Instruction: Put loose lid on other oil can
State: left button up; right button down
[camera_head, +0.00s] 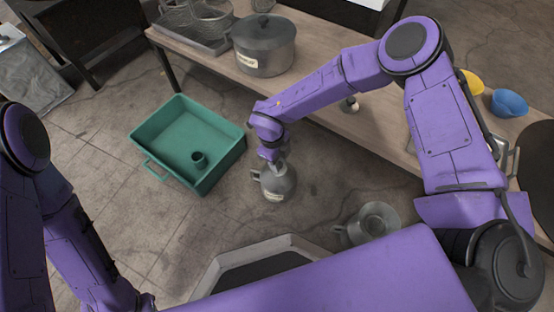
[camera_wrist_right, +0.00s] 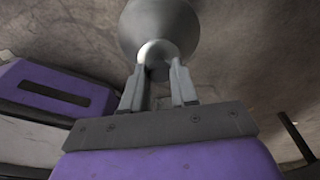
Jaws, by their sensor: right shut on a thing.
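A grey metal can (camera_head: 277,184) with a sloping top, a side handle and a pale label is at my right gripper (camera_head: 273,160), over the floor right of the green crate. In the right wrist view, the gripper (camera_wrist_right: 158,82) is shut on a rounded grey metal piece (camera_wrist_right: 157,53) at the can's narrow top. I cannot tell whether this piece is a lid or the can's neck, or whether the can touches the floor. A second grey can (camera_head: 374,221) with a wide round top and handle stands to the right. My left gripper is out of view.
A wooden table (camera_head: 330,122) behind holds a large lidded pot (camera_head: 264,52), a tray, and yellow and blue bowls (camera_head: 509,103). Floor between crate and can is clear.

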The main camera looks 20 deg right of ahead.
dwell(0.3)
jog(key=shift+c, duration=1.6)
grip_release()
